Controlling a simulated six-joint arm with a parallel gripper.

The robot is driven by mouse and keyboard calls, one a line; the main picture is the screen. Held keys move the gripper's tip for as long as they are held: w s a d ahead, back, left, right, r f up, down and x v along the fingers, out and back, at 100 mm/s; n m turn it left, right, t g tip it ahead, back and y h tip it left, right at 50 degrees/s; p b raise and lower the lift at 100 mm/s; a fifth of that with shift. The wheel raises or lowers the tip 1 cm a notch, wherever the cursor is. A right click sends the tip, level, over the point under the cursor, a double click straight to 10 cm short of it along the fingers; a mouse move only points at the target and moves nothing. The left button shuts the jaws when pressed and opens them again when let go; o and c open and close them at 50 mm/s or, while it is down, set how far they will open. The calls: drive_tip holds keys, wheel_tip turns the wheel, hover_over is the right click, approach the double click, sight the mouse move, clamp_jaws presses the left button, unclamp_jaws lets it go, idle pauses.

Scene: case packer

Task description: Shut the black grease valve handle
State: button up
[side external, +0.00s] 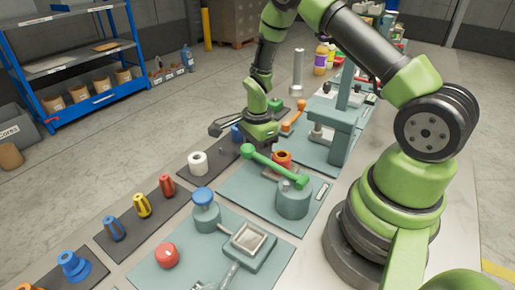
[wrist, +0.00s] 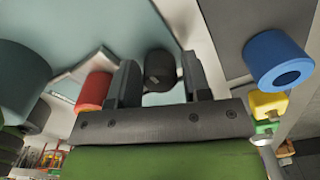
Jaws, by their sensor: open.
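My gripper (side external: 263,143) is low over the work boards in the side view. In the wrist view its two dark fingers (wrist: 159,80) stand apart. A black rounded knob (wrist: 160,66) shows in the gap between them, and it looks like the black valve handle. It appears beyond the fingertips, though I cannot tell how far. I cannot tell whether either finger touches it. In the side view I cannot make out this handle clearly near my gripper.
A green lever handle (side external: 275,166) on a teal post lies close in front of my gripper. A red part (wrist: 94,90) is left of the fingers, and a blue ring (wrist: 278,60) is right. An orange handle (side external: 294,115) and a teal stand (side external: 345,120) are behind.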

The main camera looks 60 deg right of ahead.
drive_tip(key=c, duration=0.6)
drive_tip(key=shift+c, duration=0.2)
drive_tip(key=shift+n, duration=2.8)
drive_tip(key=o, duration=0.6)
drive_tip(key=shift+o, duration=0.2)
